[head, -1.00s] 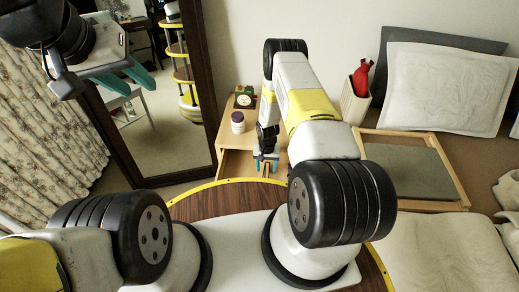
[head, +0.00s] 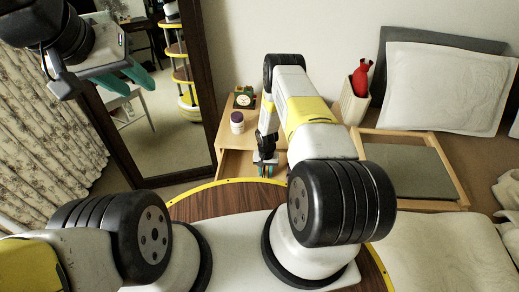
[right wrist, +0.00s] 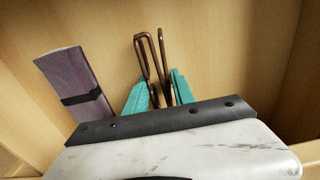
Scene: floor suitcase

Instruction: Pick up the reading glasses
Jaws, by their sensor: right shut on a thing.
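The reading glasses (right wrist: 149,62) are folded, with thin brown frames and temples, and show in the right wrist view inside an open wooden drawer. My right gripper (right wrist: 158,92) is shut on them, its teal fingers on either side, with the glasses sticking out past the tips. In the head view my right gripper (head: 266,169) is at the open drawer (head: 236,163) of the bedside cabinet, and the glasses cannot be made out there. My left gripper (head: 136,78) is open and empty, raised at the upper left in front of the mirror.
A purple case or book with a black band (right wrist: 75,84) lies in the drawer beside the gripper. A purple-lidded jar (head: 237,122) and a small clock (head: 244,98) stand on the cabinet top. A wooden tray (head: 455,190) lies on the bed at right.

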